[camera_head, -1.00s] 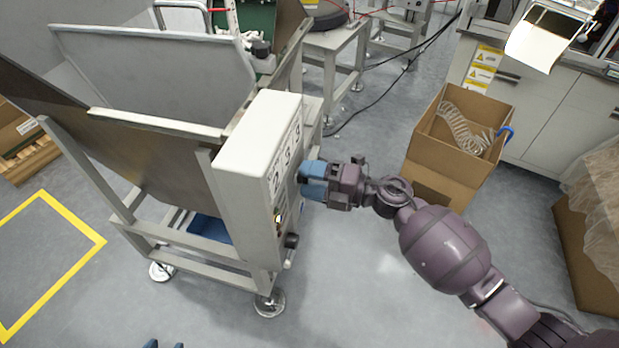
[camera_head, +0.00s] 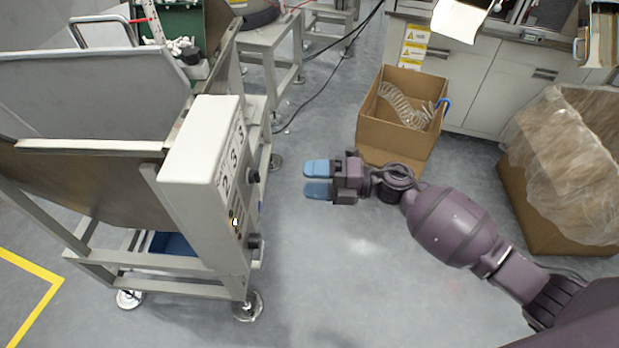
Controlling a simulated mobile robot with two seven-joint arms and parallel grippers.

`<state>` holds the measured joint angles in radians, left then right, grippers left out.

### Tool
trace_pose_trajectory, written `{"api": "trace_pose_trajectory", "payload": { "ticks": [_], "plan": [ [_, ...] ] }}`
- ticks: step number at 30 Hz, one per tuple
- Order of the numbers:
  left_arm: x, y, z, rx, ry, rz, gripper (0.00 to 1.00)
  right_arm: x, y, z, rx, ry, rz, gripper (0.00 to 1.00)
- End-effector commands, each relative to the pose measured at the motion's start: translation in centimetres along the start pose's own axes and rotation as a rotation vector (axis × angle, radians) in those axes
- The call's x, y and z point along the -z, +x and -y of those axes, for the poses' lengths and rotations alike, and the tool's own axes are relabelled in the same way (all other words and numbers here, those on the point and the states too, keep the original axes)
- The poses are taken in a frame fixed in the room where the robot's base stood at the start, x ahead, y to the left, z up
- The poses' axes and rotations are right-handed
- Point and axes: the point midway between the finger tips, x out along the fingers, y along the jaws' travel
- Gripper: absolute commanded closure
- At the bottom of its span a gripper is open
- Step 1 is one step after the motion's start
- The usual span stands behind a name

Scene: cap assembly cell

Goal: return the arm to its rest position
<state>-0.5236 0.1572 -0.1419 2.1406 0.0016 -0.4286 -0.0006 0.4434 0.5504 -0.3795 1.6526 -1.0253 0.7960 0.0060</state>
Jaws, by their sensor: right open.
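My right arm (camera_head: 452,226) comes in from the lower right and reaches toward the middle of the view. Its gripper (camera_head: 316,180) has two blue fingertips, spread apart with nothing between them. The gripper points left at the white control box (camera_head: 207,165), with a clear gap of floor between them. The box carries numbers, dark knobs and a small lit button on its face. My left arm and its gripper are not in the view.
A metal hopper stand (camera_head: 95,250) holds the box on the left. An open cardboard box (camera_head: 400,135) with a clear coiled hose stands just beyond my right gripper. A plastic-lined carton (camera_head: 545,200) is at the right. Grey floor (camera_head: 340,290) is free in front.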

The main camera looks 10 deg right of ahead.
Motion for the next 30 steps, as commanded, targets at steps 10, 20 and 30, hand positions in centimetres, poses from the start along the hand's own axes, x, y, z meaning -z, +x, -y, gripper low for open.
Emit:
{"api": "trace_pose_trajectory", "payload": {
  "ticks": [10, 20, 30],
  "plan": [
    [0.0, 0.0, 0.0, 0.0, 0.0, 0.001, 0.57, -0.1, 0.0, 0.0, 0.001, 0.0, 0.005, 0.41],
    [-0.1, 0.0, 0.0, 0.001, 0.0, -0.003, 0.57, -4.7, -0.3, -3.8, -0.157, 0.128, 0.306, 0.41],
    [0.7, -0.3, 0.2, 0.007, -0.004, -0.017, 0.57, -4.7, -6.2, -4.4, -0.413, 0.655, 0.778, 0.41]
  ]
}}
